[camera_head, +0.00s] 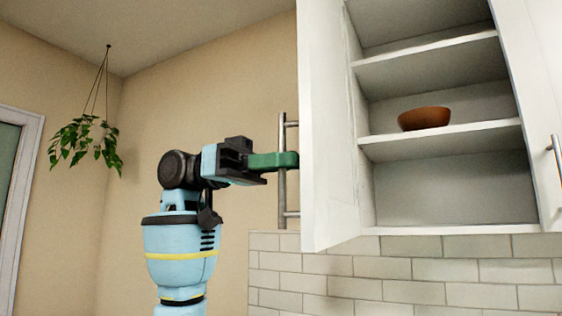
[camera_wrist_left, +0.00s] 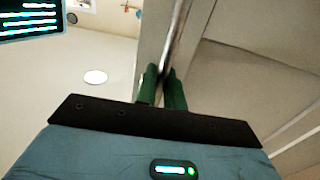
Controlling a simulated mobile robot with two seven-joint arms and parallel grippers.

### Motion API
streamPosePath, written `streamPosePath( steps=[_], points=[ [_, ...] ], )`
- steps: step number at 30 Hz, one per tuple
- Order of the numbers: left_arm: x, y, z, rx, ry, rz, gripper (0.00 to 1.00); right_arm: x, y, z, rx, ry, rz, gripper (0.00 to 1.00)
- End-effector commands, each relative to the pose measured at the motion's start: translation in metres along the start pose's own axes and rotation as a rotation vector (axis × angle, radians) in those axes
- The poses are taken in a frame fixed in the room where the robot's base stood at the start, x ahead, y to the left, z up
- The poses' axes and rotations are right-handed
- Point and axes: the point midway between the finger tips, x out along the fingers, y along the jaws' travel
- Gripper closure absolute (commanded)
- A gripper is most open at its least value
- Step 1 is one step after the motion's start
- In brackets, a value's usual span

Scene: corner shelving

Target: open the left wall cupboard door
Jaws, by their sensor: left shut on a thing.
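The left wall cupboard door (camera_head: 328,130) is white and stands swung open, seen at a steep angle, with the shelves behind it in view. Its vertical metal bar handle (camera_head: 283,200) is on the door's outer face, to the left. My left gripper (camera_head: 290,160) reaches in from the left with green fingers at the upper half of the handle. In the left wrist view the green fingers (camera_wrist_left: 162,88) are shut around the handle (camera_wrist_left: 176,40). The right gripper is in neither view.
A brown bowl (camera_head: 424,118) stands on a shelf (camera_head: 440,140) inside the cupboard. A second door with a handle (camera_head: 557,155) is at the right edge. A hanging plant (camera_head: 86,142) is at the left. White tiles (camera_head: 400,290) cover the wall below.

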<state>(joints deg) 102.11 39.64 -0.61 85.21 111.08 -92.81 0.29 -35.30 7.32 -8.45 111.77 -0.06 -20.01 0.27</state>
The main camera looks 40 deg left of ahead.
Motion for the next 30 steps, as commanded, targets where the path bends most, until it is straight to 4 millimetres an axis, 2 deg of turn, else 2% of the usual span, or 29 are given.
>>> streamPosePath(
  steps=[13,14,15,23,26,30],
  points=[
    [0.0,0.0,-0.001,-0.001,0.001,0.0,1.0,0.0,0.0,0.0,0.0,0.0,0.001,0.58],
    [0.0,0.0,-0.001,-0.001,0.001,0.0,0.87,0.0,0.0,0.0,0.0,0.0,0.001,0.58],
    [0.0,0.0,-0.001,-0.001,0.001,0.0,0.85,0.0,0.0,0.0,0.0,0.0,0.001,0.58],
    [-0.001,0.0,0.0,0.0,0.001,-0.001,0.85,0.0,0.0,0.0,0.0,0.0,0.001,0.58],
    [-0.007,0.0,0.0,0.0,0.001,-0.002,0.85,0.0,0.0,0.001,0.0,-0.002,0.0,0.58],
    [-0.026,-0.001,0.0,-0.001,0.002,-0.003,0.85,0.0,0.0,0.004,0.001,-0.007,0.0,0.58]
  ],
)
